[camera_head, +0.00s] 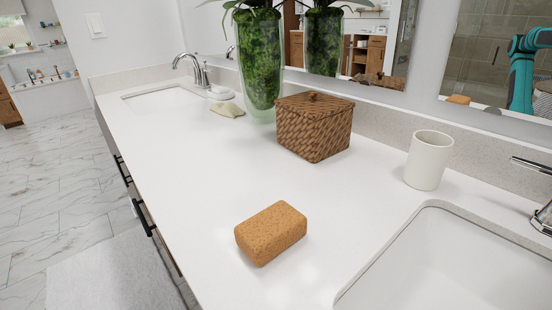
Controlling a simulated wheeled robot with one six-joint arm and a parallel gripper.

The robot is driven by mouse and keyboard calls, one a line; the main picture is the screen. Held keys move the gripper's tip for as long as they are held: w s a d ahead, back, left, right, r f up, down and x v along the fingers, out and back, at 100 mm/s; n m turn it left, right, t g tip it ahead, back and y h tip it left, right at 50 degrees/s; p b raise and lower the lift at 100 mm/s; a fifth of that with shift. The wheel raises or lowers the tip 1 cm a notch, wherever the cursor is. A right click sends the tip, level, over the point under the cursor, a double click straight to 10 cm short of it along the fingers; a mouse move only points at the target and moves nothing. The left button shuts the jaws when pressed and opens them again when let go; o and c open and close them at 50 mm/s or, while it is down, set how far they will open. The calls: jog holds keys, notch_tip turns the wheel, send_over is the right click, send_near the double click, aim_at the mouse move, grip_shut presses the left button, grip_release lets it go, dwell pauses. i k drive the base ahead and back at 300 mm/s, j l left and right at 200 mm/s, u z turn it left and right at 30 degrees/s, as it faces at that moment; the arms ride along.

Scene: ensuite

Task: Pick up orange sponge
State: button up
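The orange sponge (271,233) is a rectangular block with a speckled surface. It lies flat on the white countertop (200,190), left of the near sink and close to the counter's front edge. Nothing touches it or covers it. My gripper does not show in this view. A teal arm appears in the mirror (522,75) at the upper right, with a small orange shape beside it low in the reflection.
A woven lidded basket (314,127) and a white cup (428,160) stand behind the sponge. A glass vase (259,60) with greenery stands by the mirror. The near sink (450,265) is at right, the far sink (165,98) at left. Counter around the sponge is clear.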

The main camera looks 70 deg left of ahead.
aim_at(267, 233)
jog(key=u, duration=1.5)
